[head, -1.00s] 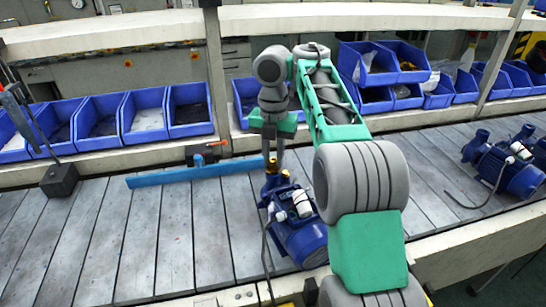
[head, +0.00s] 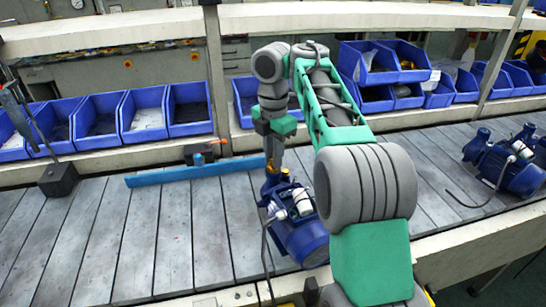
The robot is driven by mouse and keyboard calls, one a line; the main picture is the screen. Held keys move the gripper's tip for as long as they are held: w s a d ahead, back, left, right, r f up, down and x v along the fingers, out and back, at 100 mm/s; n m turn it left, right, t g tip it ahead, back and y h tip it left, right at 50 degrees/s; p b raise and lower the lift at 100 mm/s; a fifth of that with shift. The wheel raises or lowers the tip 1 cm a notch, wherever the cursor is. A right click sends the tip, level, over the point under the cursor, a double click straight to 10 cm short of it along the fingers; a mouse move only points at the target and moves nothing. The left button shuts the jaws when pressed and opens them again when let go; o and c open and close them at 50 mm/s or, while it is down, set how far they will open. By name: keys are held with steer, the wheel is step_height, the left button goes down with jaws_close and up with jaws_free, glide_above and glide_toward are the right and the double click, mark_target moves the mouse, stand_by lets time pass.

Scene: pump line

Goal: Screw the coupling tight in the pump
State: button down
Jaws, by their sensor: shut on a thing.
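The blue pump (head: 304,243) lies on the slatted bench just left of my arm, with its upright port at its far end. My gripper (head: 271,165) points down over that port. It is shut on the small brass coupling (head: 270,169), which is mostly covered by the fingers. The coupling is at the top of the port; how deep it sits in the thread cannot be seen at this size.
A blue beam (head: 180,174) lies on the bench behind the pump. Blue bins (head: 143,115) line the back. A second pump (head: 505,165) stands at the right.

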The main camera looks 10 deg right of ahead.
steer(key=shift+f+m, duration=0.1)
steer(key=shift+m, duration=0.3)
steer(key=m, duration=0.6)
steer(key=shift+m+b, duration=0.3)
steer(key=shift+b, duration=0.1)
steer(key=c, duration=1.4)
jaws_free()
steer(key=shift+o, duration=0.2)
steer(key=n, duration=0.3)
steer(key=shift+n+p, duration=0.45)
steer(key=shift+n, duration=1.55)
